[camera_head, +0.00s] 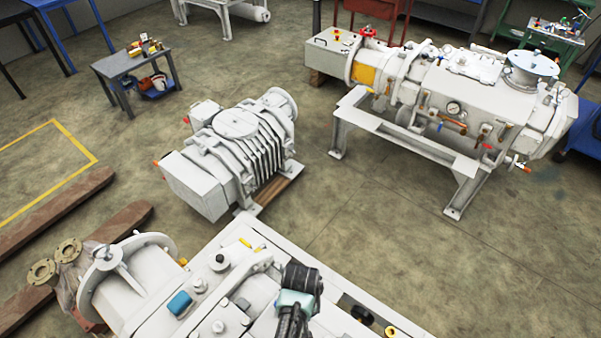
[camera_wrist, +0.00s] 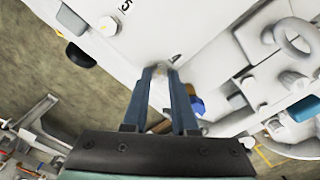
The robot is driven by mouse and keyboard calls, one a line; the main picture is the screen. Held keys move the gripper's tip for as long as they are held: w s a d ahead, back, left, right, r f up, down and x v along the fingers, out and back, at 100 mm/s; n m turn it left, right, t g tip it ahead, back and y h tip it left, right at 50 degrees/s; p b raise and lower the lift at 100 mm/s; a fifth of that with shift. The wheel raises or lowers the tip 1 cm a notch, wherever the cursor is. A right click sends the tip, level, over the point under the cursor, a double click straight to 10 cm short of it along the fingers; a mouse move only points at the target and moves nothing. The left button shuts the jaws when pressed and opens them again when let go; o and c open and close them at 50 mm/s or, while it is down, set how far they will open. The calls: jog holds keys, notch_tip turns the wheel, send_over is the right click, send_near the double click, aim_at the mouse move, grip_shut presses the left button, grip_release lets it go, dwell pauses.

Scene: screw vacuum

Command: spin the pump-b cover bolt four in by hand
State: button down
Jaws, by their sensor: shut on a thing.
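In the wrist view, my gripper (camera_wrist: 163,72) has its two long blue-grey fingers drawn together at the tips against the white pump casing (camera_wrist: 110,20). The fingers are shut on a small bolt (camera_wrist: 162,65), of which only a little pale metal shows between the tips. How deep the bolt sits, and its thread, are hidden. The casing bears a black number 5 near the top. In the head view, the near white pump (camera_head: 215,285) fills the bottom, with my dark arm over it. The fingertips and bolt cannot be made out there.
On the near pump are a blue block (camera_head: 179,304) and a round flange (camera_head: 125,270) at left. A second pump (camera_head: 235,150) stands behind on a pallet. A larger pump on a white frame (camera_head: 400,140) is at back right. Open floor (camera_head: 400,235) lies between.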

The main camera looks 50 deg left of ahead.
jog(key=m, duration=0.4)
jog(key=shift+m, duration=0.3)
jog(key=m, duration=0.3)
jog(key=shift+m+p, duration=0.3)
jog(key=m, duration=0.4)
jog(key=shift+m, duration=0.3)
jog(key=m, duration=0.3)
jog(key=shift+m, duration=0.3)
jog(key=m, duration=1.2)
jog(key=shift+r, duration=0.1)
jog(key=shift+m, duration=0.3)
jog(key=c, duration=0.7)
grip_release()
